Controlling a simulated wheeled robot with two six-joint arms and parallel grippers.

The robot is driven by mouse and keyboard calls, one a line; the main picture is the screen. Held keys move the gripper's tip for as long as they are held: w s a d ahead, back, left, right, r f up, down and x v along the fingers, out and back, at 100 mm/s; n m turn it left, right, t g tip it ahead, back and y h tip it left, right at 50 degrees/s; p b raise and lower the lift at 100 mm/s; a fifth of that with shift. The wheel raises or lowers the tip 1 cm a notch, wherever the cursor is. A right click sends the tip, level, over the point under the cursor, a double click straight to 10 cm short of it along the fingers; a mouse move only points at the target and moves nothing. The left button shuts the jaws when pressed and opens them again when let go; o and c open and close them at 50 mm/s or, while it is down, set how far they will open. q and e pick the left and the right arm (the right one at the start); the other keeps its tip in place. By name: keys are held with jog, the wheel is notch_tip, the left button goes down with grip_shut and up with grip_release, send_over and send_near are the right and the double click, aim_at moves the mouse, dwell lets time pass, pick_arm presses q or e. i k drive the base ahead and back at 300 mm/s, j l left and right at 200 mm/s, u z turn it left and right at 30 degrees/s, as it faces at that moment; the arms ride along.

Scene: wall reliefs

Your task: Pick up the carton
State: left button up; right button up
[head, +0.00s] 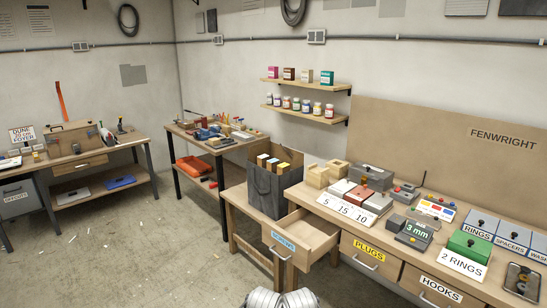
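I cannot tell which of these the task calls the carton. Neither of my grippers is in view.
The right workbench carries a grey toolbox (371,178), number cards (352,208) and a green box (468,245). Small bottles (306,106) line the lower shelf. The floor (140,240) at left is mostly clear, with scattered scraps.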

aim_at(272, 164)
jog(key=i+j+z, duration=0.1)
jog(key=i+j, duration=0.2)
jog(key=i+j+z, duration=0.15)
jog(key=i+j, duration=0.2)
jog(key=i+j+z, duration=0.1)
jog(key=i+j, duration=0.3)
jog(key=i+j+z, duration=0.15)
jog(key=i+j, duration=0.15)
jog(key=i+j+z, duration=0.1)
jog(key=i+j, duration=0.2)
jog(key=j, duration=0.25)
jog(key=i+j+z, duration=0.15)
jog(key=j, duration=0.35)
jog(key=i+j+z, duration=0.1)
jog(key=i+j, duration=0.25)
jog(key=j, duration=0.15)
jog(key=i+j+z, duration=0.15)
jog(key=j, duration=0.35)
jog(key=i, duration=0.1)
